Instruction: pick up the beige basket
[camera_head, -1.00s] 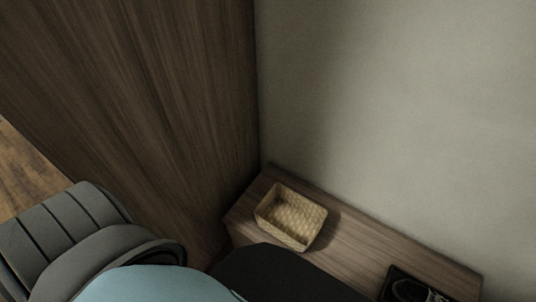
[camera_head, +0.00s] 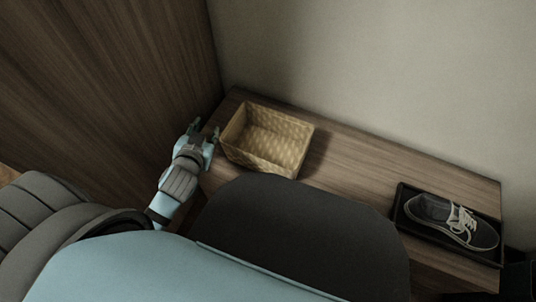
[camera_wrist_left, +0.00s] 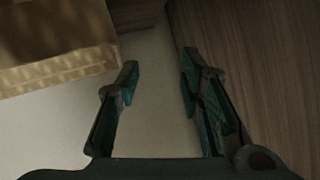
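The beige basket (camera_head: 268,157) is a woven, open-topped box. It stands upright on the wooden bench (camera_head: 350,165) and looks empty in the head view. My left gripper (camera_head: 205,127) is just left of the basket, beside its left wall. In the left wrist view the basket (camera_wrist_left: 50,65) fills the upper left, outside the fingers. The left gripper (camera_wrist_left: 158,80) is open, with nothing between its fingertips. I cannot tell whether its outer side touches the basket. My right gripper is not in view.
A black tray (camera_head: 404,219) holding a grey shoe with pale laces (camera_head: 450,219) sits at the bench's right end. A wall (camera_head: 380,70) stands behind the bench, and a wooden panel (camera_head: 110,80) at the left. The bench between basket and tray is clear.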

